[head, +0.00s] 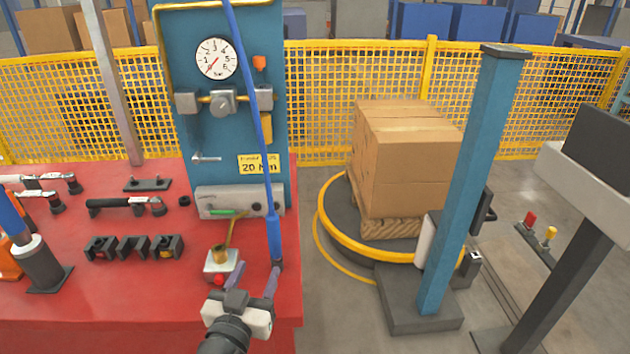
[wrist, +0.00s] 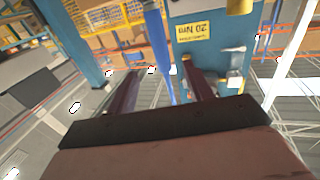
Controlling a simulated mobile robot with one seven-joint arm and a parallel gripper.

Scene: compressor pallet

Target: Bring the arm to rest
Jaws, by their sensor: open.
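My gripper (head: 257,275) is low over the right front part of the red bench (head: 150,305), in front of the blue panel (head: 270,110). Its two fingers are spread and point toward the panel. In the wrist view my gripper (wrist: 161,72) shows both fingers apart. A blue hanging tool on a hose (head: 272,225) comes down close by the right finger; in the wrist view the blue hose (wrist: 157,50) appears between the fingers, beyond them. Whether it touches a finger I cannot tell. I see nothing clearly held.
A small block with a red button (head: 222,265) stands just left of my gripper. Wrenches (head: 125,205) and black holders (head: 133,247) lie on the bench. Right are a blue post (head: 465,180) and a carton (head: 405,150) on a turntable. Yellow fencing (head: 340,85) runs behind.

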